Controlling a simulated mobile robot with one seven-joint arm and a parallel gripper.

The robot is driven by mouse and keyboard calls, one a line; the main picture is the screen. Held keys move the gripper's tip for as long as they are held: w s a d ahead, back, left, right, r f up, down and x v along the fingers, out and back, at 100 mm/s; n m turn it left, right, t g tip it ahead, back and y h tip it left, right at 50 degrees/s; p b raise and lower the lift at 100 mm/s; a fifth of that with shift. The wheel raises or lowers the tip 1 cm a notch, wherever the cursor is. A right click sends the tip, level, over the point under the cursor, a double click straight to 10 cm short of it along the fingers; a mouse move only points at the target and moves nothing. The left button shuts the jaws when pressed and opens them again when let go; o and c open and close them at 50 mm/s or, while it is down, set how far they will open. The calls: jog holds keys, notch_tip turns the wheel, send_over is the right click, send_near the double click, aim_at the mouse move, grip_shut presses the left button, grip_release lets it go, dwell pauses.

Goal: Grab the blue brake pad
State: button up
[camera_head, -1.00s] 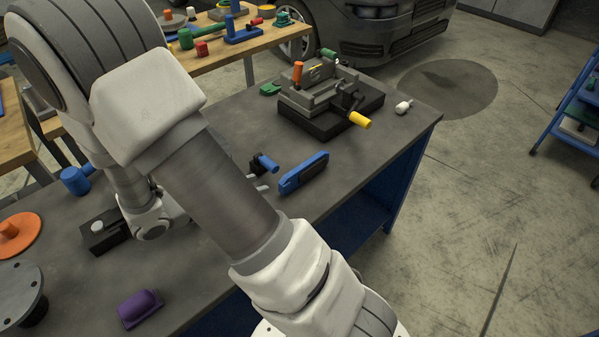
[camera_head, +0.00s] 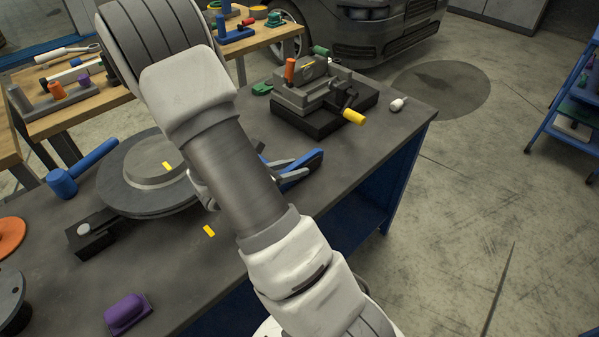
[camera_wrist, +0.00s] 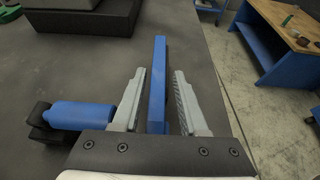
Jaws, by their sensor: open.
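The blue brake pad (camera_head: 302,170) lies near the front right edge of the dark workbench. In the wrist view the blue brake pad (camera_wrist: 157,85) shows as a narrow upright slab between my two grey fingers. My gripper (camera_wrist: 160,72) is open around it, one finger on each side. A narrow gap shows on both sides, wider at the right finger. In the head view my gripper (camera_head: 286,163) is partly hidden behind my arm, with its grey fingers at the pad.
A blue cylindrical handle (camera_wrist: 82,115) with a black end lies close left of my gripper. A vise (camera_head: 318,95) stands farther back. A brake disc (camera_head: 140,205), a blue hammer (camera_head: 62,182) and a purple block (camera_head: 127,311) are left of my arm.

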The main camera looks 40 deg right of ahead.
jog(key=shift+d+f, duration=0.15)
jog(key=shift+d, duration=0.25)
jog(key=shift+c, duration=0.3)
grip_shut()
dwell(0.9)
